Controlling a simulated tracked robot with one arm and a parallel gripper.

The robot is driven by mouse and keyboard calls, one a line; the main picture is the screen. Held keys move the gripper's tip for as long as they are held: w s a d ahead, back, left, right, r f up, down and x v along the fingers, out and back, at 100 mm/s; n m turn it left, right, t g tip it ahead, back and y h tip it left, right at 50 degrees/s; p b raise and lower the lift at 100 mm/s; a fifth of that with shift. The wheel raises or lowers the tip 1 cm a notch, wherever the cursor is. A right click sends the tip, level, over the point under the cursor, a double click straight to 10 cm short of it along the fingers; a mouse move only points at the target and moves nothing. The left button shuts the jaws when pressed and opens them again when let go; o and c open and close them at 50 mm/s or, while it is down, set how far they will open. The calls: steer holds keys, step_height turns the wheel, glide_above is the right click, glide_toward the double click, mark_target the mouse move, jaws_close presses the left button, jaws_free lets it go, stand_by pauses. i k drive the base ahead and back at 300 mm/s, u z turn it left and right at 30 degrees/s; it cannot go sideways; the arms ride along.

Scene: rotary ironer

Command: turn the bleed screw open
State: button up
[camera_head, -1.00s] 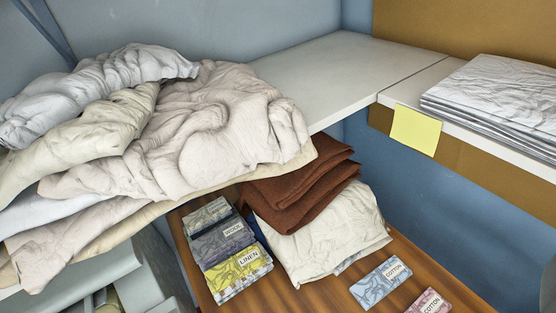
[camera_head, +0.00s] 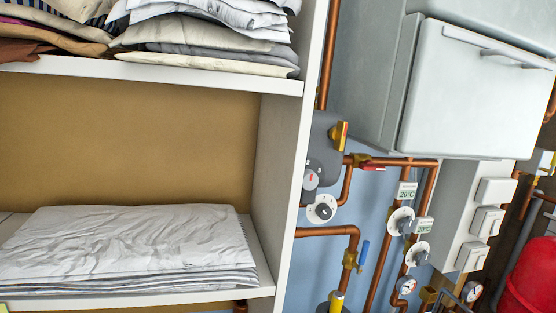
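I cannot pick out the bleed screw among the small fittings in view. Copper pipes (camera_head: 382,238) run down the blue wall right of the shelf unit, carrying several valves and gauges. A blue-handled valve (camera_head: 362,256) is lower down, with a yellow piece (camera_head: 336,300) near the bottom edge. My gripper does not show in the head view.
A white shelf unit (camera_head: 274,150) fills the left, with piled cloth (camera_head: 205,40) above and folded sheets (camera_head: 130,245) below. A pale grey cabinet (camera_head: 480,95) juts out at the upper right. A red rounded vessel (camera_head: 532,280) stands at the lower right.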

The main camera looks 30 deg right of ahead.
mark_target(338, 134)
steer(key=u, duration=0.05)
steer(key=k, duration=0.5)
steer(key=u, duration=0.75)
steer(key=k, duration=0.6)
steer(key=z, duration=1.35)
steer(key=i, duration=0.95)
steer(key=u, duration=0.05)
